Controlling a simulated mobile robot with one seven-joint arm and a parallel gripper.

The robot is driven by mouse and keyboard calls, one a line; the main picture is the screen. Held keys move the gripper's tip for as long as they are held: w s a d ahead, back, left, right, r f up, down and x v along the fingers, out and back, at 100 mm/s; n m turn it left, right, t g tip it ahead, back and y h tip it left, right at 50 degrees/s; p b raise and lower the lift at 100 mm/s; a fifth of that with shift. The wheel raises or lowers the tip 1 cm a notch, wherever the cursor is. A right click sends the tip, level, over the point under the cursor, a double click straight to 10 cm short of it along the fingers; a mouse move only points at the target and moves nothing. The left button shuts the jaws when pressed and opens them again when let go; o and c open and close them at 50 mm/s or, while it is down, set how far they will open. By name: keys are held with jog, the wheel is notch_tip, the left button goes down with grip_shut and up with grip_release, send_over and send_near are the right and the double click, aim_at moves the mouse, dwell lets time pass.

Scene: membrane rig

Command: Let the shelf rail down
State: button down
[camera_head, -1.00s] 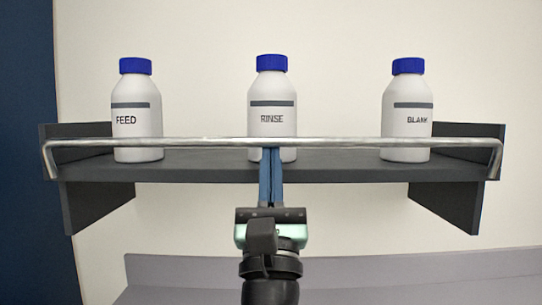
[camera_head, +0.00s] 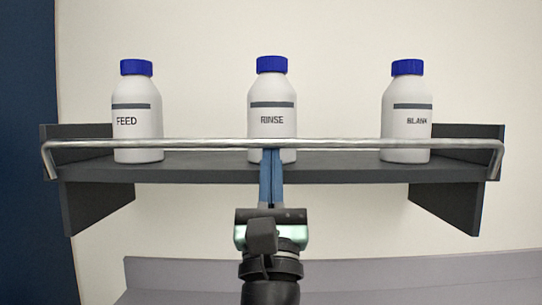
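The shelf rail (camera_head: 360,144) is a thin metal bar with bent ends. It runs across the front of the dark grey shelf (camera_head: 340,172), raised above the shelf's front edge and in front of the bottles. My gripper (camera_head: 271,151) is at the middle of the rail, below the RINSE bottle. Its two blue fingers point up and lie side by side with only a thin line between them. Their tips meet the rail's lower side in the picture. I see nothing between the fingers, and whether the tips touch the rail is unclear.
Three white bottles with blue caps stand on the shelf behind the rail: FEED (camera_head: 137,112), RINSE (camera_head: 271,100) and BLANK (camera_head: 406,110). Dark brackets hold the shelf at both ends. A grey ledge (camera_head: 400,275) lies below. The space between shelf and ledge is open.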

jog(key=shift+s+f, duration=0.35)
jog(key=shift+s, duration=0.05)
dwell(0.7)
jog(key=shift+s+f, duration=0.3)
jog(key=shift+f, duration=0.05)
jog(key=shift+s+f, duration=0.2)
jog(key=shift+f, duration=0.1)
dwell(0.8)
jog(key=b+v, duration=0.4)
jog(key=v, duration=0.9)
jog(key=shift+w+f, duration=0.1)
jog(key=shift+w, duration=0.05)
